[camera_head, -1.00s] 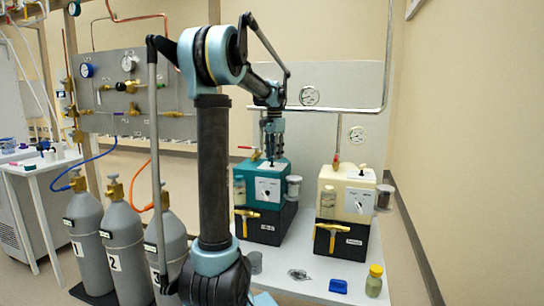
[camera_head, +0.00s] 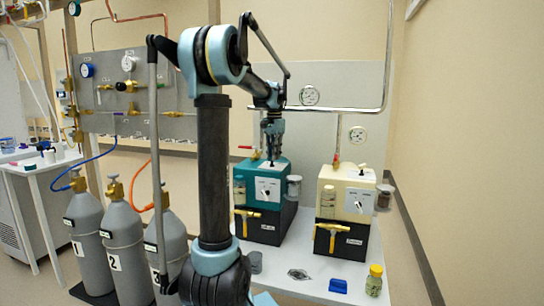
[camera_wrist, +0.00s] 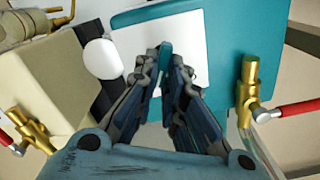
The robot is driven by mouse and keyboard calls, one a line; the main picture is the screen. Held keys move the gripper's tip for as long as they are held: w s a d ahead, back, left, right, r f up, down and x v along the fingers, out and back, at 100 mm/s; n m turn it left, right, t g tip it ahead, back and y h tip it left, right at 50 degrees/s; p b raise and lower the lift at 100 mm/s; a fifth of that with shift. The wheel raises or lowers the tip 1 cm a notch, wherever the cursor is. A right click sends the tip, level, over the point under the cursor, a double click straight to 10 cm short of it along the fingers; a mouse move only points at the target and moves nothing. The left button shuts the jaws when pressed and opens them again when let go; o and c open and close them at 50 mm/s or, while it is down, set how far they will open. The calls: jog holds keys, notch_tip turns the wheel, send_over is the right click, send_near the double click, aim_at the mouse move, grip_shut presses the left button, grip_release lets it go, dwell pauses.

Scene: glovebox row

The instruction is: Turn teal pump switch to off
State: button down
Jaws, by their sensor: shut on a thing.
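The teal pump (camera_head: 262,224) stands on the white bench below my arm, with a white panel and dial on its front. In the wrist view its teal top (camera_wrist: 222,40) carries a white plate (camera_wrist: 195,75). My gripper (camera_head: 271,157) points down at the pump's top from above.
A cream pump (camera_head: 345,200) stands to the right, with a similar switch on top. A blue block (camera_head: 338,286) and a yellow-capped jar (camera_head: 374,281) stand near the bench front. Gas cylinders (camera_head: 124,245) stand left. A brass valve with red handle (camera_wrist: 249,85) is close beside my gripper.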

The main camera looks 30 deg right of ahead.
jog(key=shift+w+n, duration=0.15)
jog(key=shift+n, duration=1.1)
jog(key=shift+w+n, duration=0.15)
jog(key=shift+n, duration=1.1)
jog(key=shift+a, duration=0.1)
jog(key=c, duration=1.7)
grip_release()
notch_tip(320, 180, up, 12)
jog(key=shift+w, duration=0.1)
jog(key=shift+a, duration=0.1)
